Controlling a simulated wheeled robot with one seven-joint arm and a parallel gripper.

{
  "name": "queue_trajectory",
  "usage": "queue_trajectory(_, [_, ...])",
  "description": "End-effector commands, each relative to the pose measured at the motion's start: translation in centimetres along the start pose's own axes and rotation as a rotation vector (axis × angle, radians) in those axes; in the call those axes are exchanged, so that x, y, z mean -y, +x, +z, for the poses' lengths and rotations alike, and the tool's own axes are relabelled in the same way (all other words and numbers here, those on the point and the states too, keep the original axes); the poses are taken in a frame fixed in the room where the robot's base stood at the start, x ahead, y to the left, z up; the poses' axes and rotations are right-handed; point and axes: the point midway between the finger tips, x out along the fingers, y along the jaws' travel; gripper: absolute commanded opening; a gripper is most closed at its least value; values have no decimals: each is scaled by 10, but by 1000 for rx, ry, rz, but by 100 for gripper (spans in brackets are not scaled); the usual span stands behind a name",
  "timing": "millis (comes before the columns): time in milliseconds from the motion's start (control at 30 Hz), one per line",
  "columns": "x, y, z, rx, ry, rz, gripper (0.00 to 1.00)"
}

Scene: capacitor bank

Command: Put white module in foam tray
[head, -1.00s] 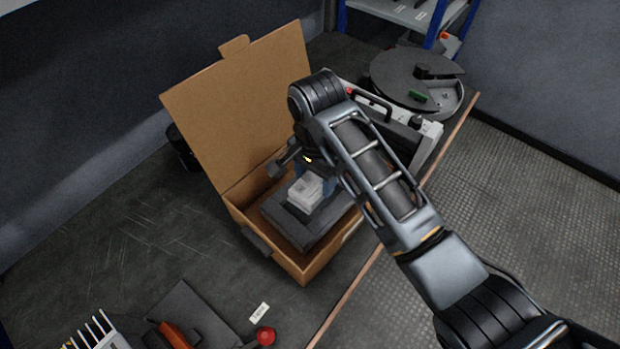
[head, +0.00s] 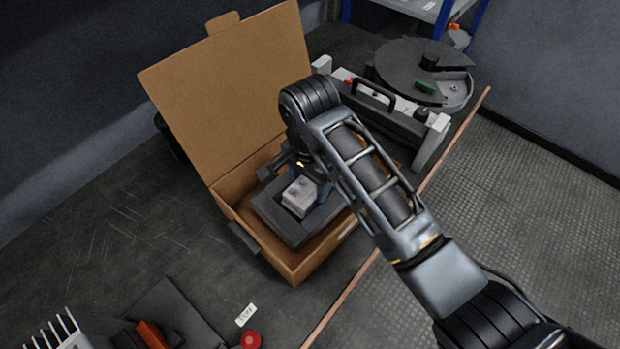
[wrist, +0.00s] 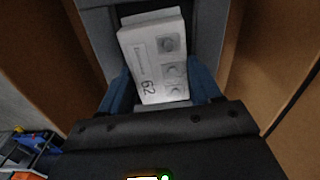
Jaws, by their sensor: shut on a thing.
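The white module (head: 300,196) is at the dark foam tray (head: 268,205) inside the open cardboard box (head: 290,268). In the head view my gripper (head: 322,190) is partly hidden behind my arm. The module is over or in the tray's recess; I cannot tell whether it touches the bottom.
The raised box lid (head: 225,95) stands at the back left. A grey device with a black handle (head: 375,95) and a round dark turntable (head: 410,65) are behind the box at right. A red knob (head: 251,340) and a small label (head: 246,314) lie in front.

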Motion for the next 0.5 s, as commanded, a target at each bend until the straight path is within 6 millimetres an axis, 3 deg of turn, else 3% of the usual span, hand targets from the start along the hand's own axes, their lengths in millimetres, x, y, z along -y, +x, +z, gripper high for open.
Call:
queue_trajectory(367, [-2,14,1,3,1,5,12])
queue_trajectory(400, [-2,15,1,3,1,6,65])
queue_trajectory(500, [-2,16,2,4,1,7,75])
